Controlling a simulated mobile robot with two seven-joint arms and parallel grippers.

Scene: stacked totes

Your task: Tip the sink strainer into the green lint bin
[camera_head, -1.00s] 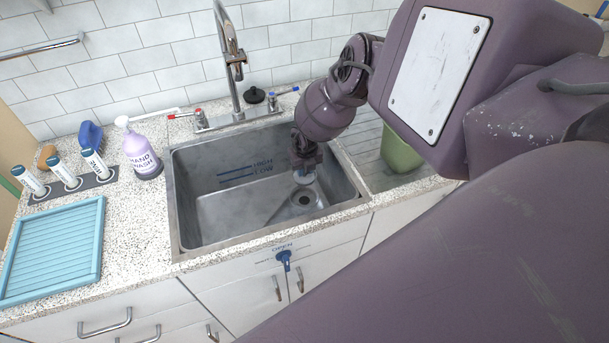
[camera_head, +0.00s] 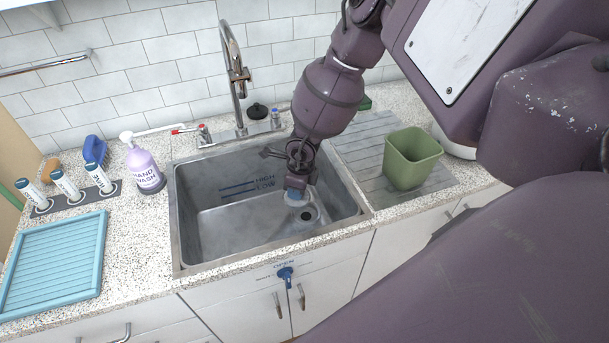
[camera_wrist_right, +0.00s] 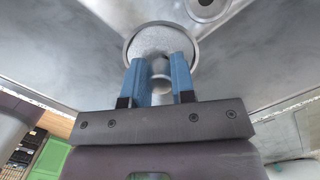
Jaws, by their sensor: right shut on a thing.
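The sink strainer (camera_wrist_right: 158,40) is a round grey mesh cup with a short post in the right wrist view. My right gripper (camera_wrist_right: 160,85) has its blue fingers shut on that post. In the head view the gripper (camera_head: 296,191) points down inside the steel sink, with the strainer (camera_head: 295,203) partly hidden below it. The strainer is beside the open drain (camera_head: 305,214), apart from it. The green lint bin (camera_head: 408,172) stands upright on the ridged drainboard right of the sink. My left gripper is not in view.
The sink rim (camera_head: 245,253) surrounds the gripper. The tap (camera_head: 234,75) rises behind the basin. A hand wash bottle (camera_head: 144,165), a blue brush (camera_head: 95,150) and a blue tray (camera_head: 55,255) are on the left counter.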

